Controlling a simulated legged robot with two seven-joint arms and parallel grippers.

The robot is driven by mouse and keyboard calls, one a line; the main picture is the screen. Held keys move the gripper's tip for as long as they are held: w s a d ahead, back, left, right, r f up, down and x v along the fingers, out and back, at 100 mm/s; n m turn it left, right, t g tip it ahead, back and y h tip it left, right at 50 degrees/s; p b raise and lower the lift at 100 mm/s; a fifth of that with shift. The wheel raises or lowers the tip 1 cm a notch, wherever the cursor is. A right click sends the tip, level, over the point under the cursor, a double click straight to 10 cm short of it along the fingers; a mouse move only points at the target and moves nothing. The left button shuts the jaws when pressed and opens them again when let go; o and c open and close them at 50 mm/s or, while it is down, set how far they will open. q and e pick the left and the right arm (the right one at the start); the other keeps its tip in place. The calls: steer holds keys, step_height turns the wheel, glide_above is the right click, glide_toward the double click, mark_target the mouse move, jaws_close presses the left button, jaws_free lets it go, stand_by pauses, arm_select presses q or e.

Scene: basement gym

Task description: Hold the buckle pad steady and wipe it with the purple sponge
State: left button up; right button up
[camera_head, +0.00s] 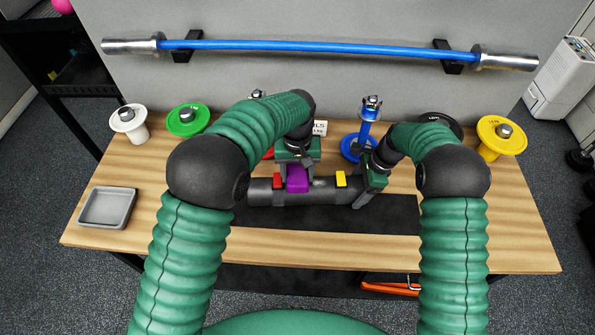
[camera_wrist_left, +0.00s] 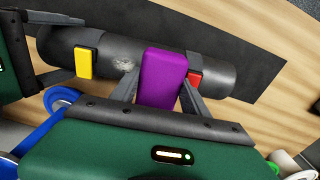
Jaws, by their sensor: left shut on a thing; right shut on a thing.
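The buckle pad (camera_head: 324,190) is a dark cylinder lying across a black mat, with a red tab and a yellow tab. It also shows in the left wrist view (camera_wrist_left: 120,65), where a pale smudge is near the yellow tab. My left gripper (camera_head: 296,176) is shut on the purple sponge (camera_head: 297,181), over the pad beside the red tab. The sponge (camera_wrist_left: 163,77) sits between my left fingers; its underside is hidden, so contact with the pad is unclear. My right gripper (camera_head: 364,190) is shut on the pad's right end.
The black mat (camera_head: 395,215) lies on the wooden table (camera_head: 150,205). A grey tray (camera_head: 107,207) is at the left. White (camera_head: 128,122), green (camera_head: 187,119), blue (camera_head: 358,147) and yellow (camera_head: 501,137) plate stands line the back. A blue barbell (camera_head: 310,46) hangs behind.

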mark_target(321, 183)
arm_select(q)
steer(key=shift+f, duration=0.65)
steer(key=shift+w+d, duration=0.15)
steer(key=shift+d, duration=1.6)
steer(key=shift+w+d, duration=0.1)
steer(key=shift+d, duration=1.65)
steer(key=shift+s+a, duration=0.15)
steer(key=shift+a, duration=1.65)
steer(key=shift+s+a, duration=0.1)
steer(key=shift+a, duration=1.65)
steer(key=shift+w+d, duration=0.15)
steer(key=shift+d, duration=1.65)
steer(key=shift+w+d, duration=0.1)
steer(key=shift+d, duration=1.65)
steer(key=shift+a, duration=0.1)
